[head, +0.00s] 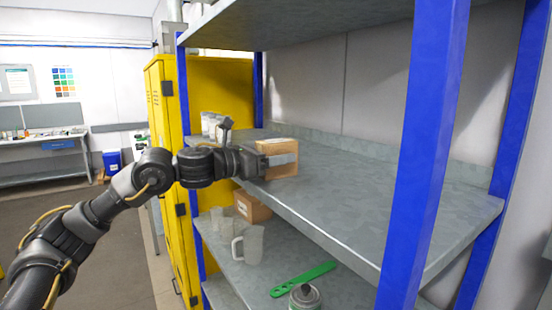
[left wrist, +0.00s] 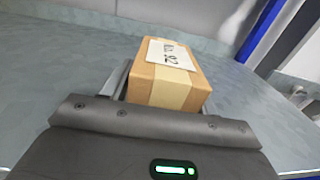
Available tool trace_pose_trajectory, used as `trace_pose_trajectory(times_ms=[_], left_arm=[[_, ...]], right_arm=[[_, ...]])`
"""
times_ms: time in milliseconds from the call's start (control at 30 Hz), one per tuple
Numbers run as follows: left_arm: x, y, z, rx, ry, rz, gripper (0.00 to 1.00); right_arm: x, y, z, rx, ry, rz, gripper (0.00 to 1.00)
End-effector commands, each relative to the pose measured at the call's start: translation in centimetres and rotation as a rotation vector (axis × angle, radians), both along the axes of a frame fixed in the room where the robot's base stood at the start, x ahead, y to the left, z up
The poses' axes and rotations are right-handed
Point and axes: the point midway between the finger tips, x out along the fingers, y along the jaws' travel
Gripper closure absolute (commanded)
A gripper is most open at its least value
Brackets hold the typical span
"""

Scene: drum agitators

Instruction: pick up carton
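The carton (head: 284,146) is a small brown cardboard box near the left end of the grey middle shelf. The left wrist view shows the carton (left wrist: 168,88) with a tape strip and a white label on top. My left gripper (head: 279,160) reaches in from the left, one finger lying along the carton's near side. In the left wrist view the fingers of my left gripper (left wrist: 164,104) stand on either side of the carton, close to its walls. I cannot tell whether they press on it, or whether the carton is raised. My right gripper is not in view.
The shelf (head: 380,195) is clear to the right of the carton. A blue post (head: 425,140) stands at the front right. Pale containers (head: 211,124) stand behind my gripper. Below are another box (head: 254,207), a clear jug (head: 250,244), a green tool (head: 303,279) and a can (head: 304,297).

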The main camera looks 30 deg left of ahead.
Motion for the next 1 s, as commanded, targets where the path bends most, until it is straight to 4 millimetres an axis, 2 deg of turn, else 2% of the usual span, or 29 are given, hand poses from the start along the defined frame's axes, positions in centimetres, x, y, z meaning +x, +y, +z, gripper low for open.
trace_pose_trajectory(times_ms=[33,267,567,700,867,1000], left_arm=[[0.0,0.0,0.0,0.000,0.000,0.000,0.48],[0.0,0.0,0.0,0.000,0.000,0.000,0.77],[0.0,0.0,0.3,-0.001,-0.002,0.000,0.77],[0.0,0.0,1.1,-0.002,-0.006,-0.001,0.77],[-0.1,-0.1,3.3,-0.003,-0.009,-0.003,0.77],[-1.9,1.9,6.2,-0.002,-0.010,0.003,0.77]], right_arm=[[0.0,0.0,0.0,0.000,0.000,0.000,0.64],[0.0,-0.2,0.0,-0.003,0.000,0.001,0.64],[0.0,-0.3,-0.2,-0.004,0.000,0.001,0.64],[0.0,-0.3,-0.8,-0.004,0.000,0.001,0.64],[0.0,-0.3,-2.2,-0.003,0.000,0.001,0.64],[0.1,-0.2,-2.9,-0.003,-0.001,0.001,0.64]])
